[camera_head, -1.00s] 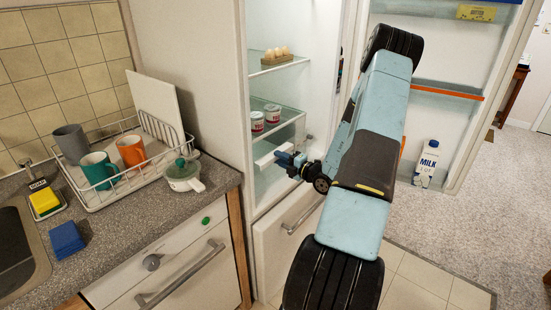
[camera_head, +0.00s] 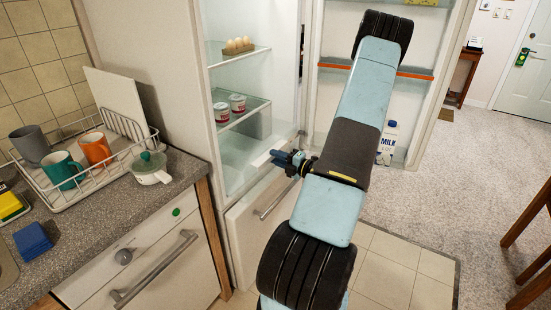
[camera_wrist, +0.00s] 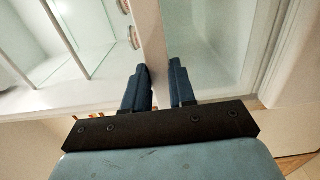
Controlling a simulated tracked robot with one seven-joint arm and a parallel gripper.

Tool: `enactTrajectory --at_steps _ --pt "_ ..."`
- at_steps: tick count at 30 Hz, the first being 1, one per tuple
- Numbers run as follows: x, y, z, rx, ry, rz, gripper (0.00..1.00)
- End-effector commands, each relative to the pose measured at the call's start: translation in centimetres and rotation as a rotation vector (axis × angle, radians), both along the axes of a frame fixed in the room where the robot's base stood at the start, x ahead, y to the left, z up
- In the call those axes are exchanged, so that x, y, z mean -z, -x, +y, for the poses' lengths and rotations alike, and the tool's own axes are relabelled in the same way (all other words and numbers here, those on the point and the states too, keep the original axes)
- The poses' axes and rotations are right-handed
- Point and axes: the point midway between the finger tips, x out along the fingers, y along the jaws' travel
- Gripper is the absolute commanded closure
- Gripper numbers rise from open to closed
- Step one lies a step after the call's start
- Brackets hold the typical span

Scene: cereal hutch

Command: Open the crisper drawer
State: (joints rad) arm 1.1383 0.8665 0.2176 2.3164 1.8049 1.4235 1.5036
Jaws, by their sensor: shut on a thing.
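The crisper drawer is a clear bin low in the open fridge, with a white rail (camera_head: 261,159) along its front. It stands partly out of the fridge. My gripper (camera_head: 285,160) is at this rail, below the glass shelves. In the wrist view my gripper (camera_wrist: 161,85) has its two dark blue fingers on either side of the white rail (camera_wrist: 152,35), shut on it. The clear panel of the crisper drawer (camera_wrist: 212,45) shows to the right of the rail there. My arm hides part of the fridge door.
The fridge door (camera_head: 339,100) is open on the right, with a milk carton (camera_head: 387,143) on its low shelf. Jars (camera_head: 230,106) and an egg holder (camera_head: 239,46) stand on shelves above the drawer. The counter (camera_head: 110,217) is at left.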

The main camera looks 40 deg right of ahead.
Motion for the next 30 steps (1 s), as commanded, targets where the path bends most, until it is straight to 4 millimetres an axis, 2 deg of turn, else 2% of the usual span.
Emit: enactTrajectory --at_steps 2,3,9,16,20,23,30 --pt "0.7 0.2 0.3 -0.005 -0.003 0.019 1.0" --pt "0.7 0.2 0.3 -0.005 -0.003 0.019 0.71" --pt "0.5 0.2 0.2 -0.003 -0.001 0.014 0.53" --pt "0.3 0.1 0.0 0.0 0.001 0.01 0.53" --pt "0.3 0.8 -0.3 0.001 0.001 0.009 0.53" --pt "0.3 2.0 -0.9 0.004 0.001 0.01 0.53" --pt "0.3 6.4 -2.4 0.004 0.001 0.011 0.53"
